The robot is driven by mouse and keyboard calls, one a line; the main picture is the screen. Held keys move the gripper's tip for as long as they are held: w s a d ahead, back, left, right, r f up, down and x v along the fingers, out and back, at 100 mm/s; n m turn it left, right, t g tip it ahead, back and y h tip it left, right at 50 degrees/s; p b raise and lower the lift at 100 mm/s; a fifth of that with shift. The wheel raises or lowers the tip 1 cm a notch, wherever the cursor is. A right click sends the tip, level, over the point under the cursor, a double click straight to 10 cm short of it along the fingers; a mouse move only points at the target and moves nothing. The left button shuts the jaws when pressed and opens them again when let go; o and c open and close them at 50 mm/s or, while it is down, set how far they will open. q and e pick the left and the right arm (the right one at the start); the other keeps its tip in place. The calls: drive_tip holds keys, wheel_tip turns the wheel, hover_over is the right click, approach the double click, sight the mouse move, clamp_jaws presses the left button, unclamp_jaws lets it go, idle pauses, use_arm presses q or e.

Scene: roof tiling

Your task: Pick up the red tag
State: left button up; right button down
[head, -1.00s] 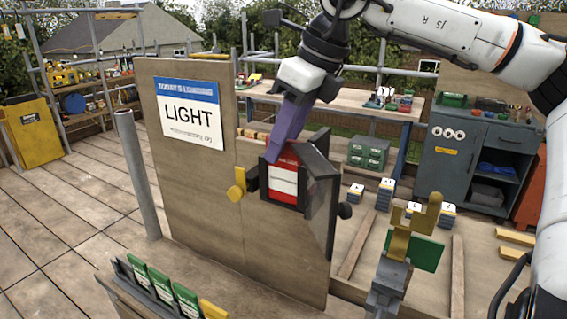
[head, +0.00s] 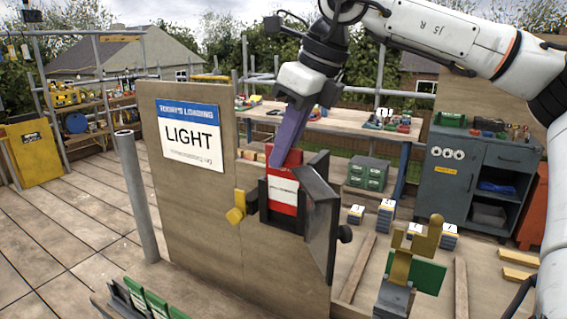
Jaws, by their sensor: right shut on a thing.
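The red tag (head: 284,198) has a white label and stands upright in a dark holder (head: 264,208) on the wooden board. Its red top sticks up above the holder's front, and its lower part is still within the holder. The holder's dark door (head: 322,225) stands open to the right. My right gripper (head: 280,160) reaches down from above, its purple fingers shut on the tag's top edge. The fingers hide part of that edge.
The wooden board (head: 190,215) carries a "LIGHT" sign (head: 190,135). A grey post (head: 138,200) stands to the left. Green cards (head: 155,303) stand in a rack below.

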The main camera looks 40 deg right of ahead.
wheel_tip(320, 180, up, 16)
drive_tip(key=shift+f, duration=0.25)
drive_tip(key=shift+a, duration=0.1)
idle(0.4)
idle(1.1)
